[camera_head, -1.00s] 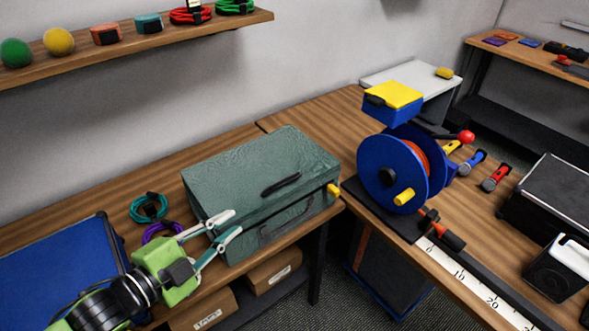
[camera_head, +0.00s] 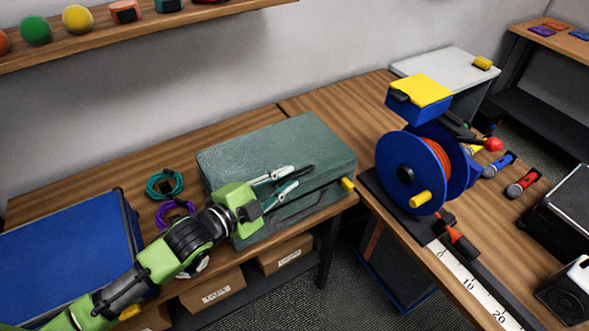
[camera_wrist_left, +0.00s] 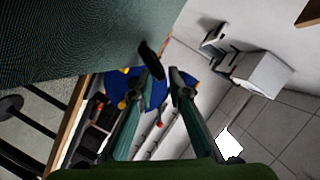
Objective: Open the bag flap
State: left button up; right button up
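The green bag (camera_head: 250,150) sits shut on the wooden bench in the head view, with its flap lying flat on top. A black flap handle (camera_head: 302,172) is on the flap; it also shows in the left wrist view (camera_wrist_left: 152,60). My left gripper (camera_head: 289,178) is over the bag's front with its fingertips at the handle. In the left wrist view my gripper (camera_wrist_left: 163,74) has its fingers apart, with the handle at the left fingertip. I cannot tell whether the handle lies between the fingers. The bag's front handle is mostly hidden by my arm. My right gripper is not in view.
A blue case (camera_head: 70,250) and teal (camera_head: 164,184) and purple (camera_head: 174,213) cable coils lie left of the bag. A yellow tab (camera_head: 347,184) is at its right end. A blue cable reel (camera_head: 405,172) stands further right. A shelf (camera_head: 150,35) runs above.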

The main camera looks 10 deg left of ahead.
pick_arm(q)
jog(key=shift+x, duration=1.1)
jog(key=shift+w+d+f, duration=0.15)
jog(key=shift+w+d, duration=0.2)
jog(key=shift+w, duration=0.2)
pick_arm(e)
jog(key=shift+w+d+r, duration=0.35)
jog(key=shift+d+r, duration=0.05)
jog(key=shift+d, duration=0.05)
